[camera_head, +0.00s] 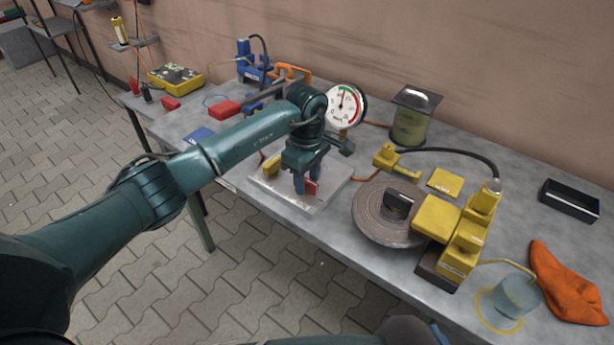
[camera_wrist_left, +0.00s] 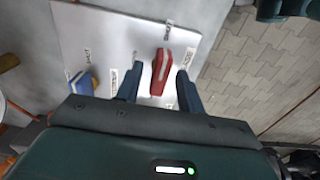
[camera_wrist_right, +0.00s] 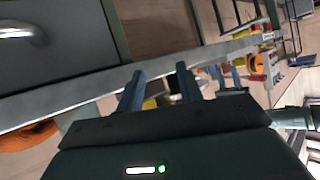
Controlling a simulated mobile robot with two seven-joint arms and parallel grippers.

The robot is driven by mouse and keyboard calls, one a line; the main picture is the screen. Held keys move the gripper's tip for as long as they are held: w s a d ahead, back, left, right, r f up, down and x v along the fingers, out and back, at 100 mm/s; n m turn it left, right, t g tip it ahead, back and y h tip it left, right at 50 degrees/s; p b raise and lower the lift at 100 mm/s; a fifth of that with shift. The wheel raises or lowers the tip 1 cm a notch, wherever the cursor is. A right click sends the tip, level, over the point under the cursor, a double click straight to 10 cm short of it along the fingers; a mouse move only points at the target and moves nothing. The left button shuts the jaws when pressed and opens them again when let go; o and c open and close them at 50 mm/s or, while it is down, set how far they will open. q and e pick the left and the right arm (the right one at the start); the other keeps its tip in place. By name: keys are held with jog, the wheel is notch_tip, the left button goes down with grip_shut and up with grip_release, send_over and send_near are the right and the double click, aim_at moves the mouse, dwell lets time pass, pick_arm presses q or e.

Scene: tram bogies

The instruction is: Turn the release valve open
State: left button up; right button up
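In the head view a bit of the red handle (camera_head: 311,188) shows by my fingers on the plate (camera_head: 275,192). My left gripper (camera_wrist_left: 160,76) is open, pointing down, with one finger on each side of the red handle and gaps showing on both sides. It also shows in the head view (camera_head: 307,184). My right gripper (camera_wrist_right: 160,78) is open and empty, below the table's front edge.
A pressure gauge (camera_head: 344,106) stands behind my left gripper. A round ribbed disc (camera_head: 372,222) and a yellow tool (camera_head: 465,235) with a black hose lie to the right. An orange cloth (camera_head: 565,283) and grey cup (camera_head: 515,296) are at far right. A yellow-blue part (camera_wrist_left: 80,84) is on the plate.

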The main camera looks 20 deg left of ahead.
pick_arm(q)
jog(key=shift+c, duration=0.4)
grip_shut()
jog(key=shift+n, duration=0.3)
jog(key=n+b, duration=0.1)
jog(key=n, duration=1.2)
jog(key=shift+n, duration=2.1)
